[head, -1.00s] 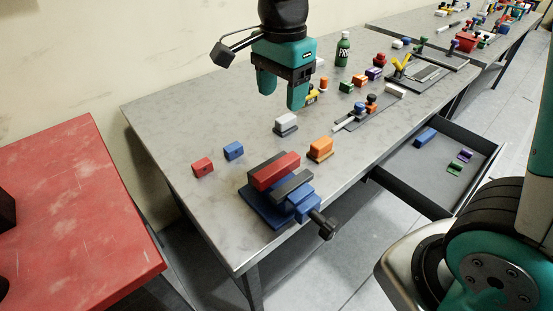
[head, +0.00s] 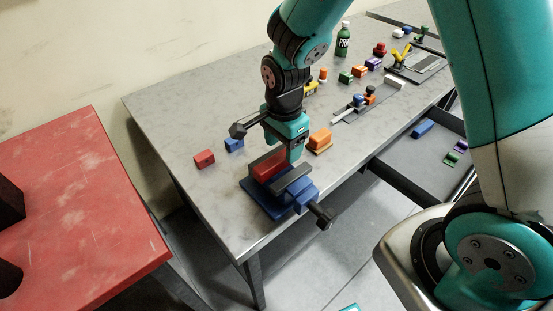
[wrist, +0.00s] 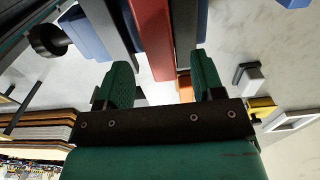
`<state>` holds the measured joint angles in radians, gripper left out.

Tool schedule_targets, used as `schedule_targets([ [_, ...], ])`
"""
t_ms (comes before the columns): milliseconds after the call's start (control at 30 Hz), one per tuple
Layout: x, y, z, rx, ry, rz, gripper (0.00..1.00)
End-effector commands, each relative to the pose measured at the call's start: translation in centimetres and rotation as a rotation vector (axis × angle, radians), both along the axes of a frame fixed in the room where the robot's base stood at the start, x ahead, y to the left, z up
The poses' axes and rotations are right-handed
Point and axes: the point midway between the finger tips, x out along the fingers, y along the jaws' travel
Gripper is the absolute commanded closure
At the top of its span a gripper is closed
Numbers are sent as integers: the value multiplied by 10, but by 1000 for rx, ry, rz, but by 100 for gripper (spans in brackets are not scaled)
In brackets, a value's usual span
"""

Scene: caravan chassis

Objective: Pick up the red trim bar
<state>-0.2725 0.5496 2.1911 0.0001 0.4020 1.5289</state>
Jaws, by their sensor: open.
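The red trim bar (head: 264,168) lies between the dark jaws of a blue vise (head: 257,202) near the front edge of the grey workbench. My gripper (head: 282,150) is low over the vise, pointing down, and partly hides the bar in the head view. In the wrist view my gripper (wrist: 163,78) is open.
A small red block (head: 204,159) and a blue block (head: 234,145) lie left of the vise. An orange block (head: 320,140) stands close on its right. The vise's black handle (head: 323,216) juts past the bench edge. An open drawer (head: 400,158) sticks out at right.

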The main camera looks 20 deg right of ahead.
Motion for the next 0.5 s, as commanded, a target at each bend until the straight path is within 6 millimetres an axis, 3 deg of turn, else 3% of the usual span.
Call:
schedule_targets([
  [200, -1, -1, -23, 1, 1, 0, 38],
  [433, 0, -1, -25, 2, -2, 0, 38],
  [500, 0, -1, -25, 2, -2, 0, 54],
])
